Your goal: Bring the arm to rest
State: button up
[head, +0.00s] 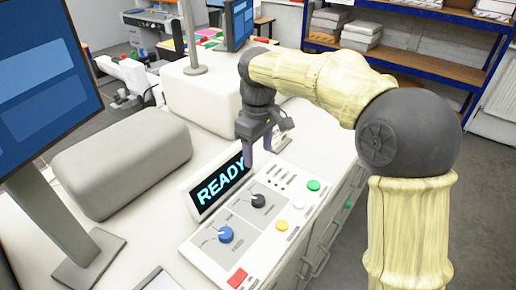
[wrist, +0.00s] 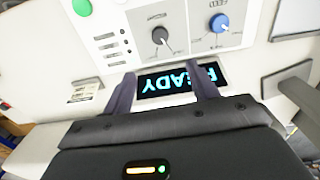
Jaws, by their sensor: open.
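My gripper (head: 261,146) hangs from my bent arm over the far part of the control panel (head: 208,265), close to the display. In the wrist view the two fingers of my gripper (wrist: 163,90) are apart with nothing between them. The display (head: 219,187) reads READY and stands tilted along the panel's back edge. It also shows, upside down, behind the fingers in the wrist view (wrist: 168,84). I cannot tell whether the fingertips touch anything.
The panel carries a blue knob (head: 226,234), a black knob (head: 258,201), and green (head: 313,186), yellow (head: 282,225) and red (head: 237,277) buttons. A grey rounded block (head: 125,160) and a monitor (head: 45,85) stand left. Shelves (head: 432,63) stand behind; floor at right is clear.

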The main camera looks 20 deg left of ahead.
jog(key=shift+d+f, duration=0.1)
jog(key=s+d+f+m+t, duration=0.1)
jog(key=d+f+m, duration=0.25)
jog(key=d, duration=0.45)
jog(key=s+d+f+m, duration=0.2)
jog(key=d+f+m, duration=0.15)
jog(key=d, duration=0.45)
jog(key=s+d+f+m, duration=0.3)
jog(key=s+d, duration=0.2)
jog(key=d, duration=0.1)
jog(key=s+d+f+m+t, duration=0.1)
jog(key=s+d+f+m, duration=0.2)
jog(key=s+d, duration=0.2)
jog(key=shift+d+f+m+t, duration=0.3)
jog(key=shift+d+m, duration=0.1)
jog(key=shift+d, duration=0.65)
jog(key=shift+c, duration=0.5)
